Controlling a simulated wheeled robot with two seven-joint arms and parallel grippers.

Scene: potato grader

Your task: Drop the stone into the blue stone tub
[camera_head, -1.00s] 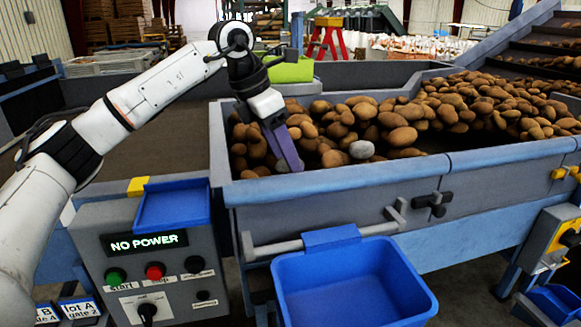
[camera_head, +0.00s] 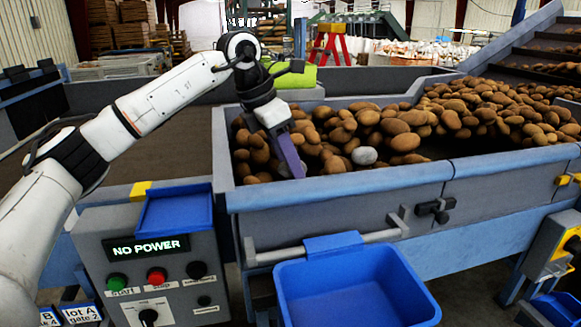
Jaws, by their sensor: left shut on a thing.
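My left gripper (camera_head: 290,158) is low over the potatoes at the left end of the hopper, near its front wall. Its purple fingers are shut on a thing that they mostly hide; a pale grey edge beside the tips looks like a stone. A separate light grey stone (camera_head: 364,155) lies among the potatoes (camera_head: 405,142), to the right of the gripper and apart from it. The blue tub (camera_head: 350,285) hangs on the front rail below the hopper and its visible inside looks empty. My right gripper is out of view.
The hopper's blue front rim (camera_head: 345,184) stands between the gripper and the tub. A control box (camera_head: 150,270) reading NO POWER and a small blue tray (camera_head: 174,210) are at the left. A conveyor (camera_head: 545,45) rises at the right.

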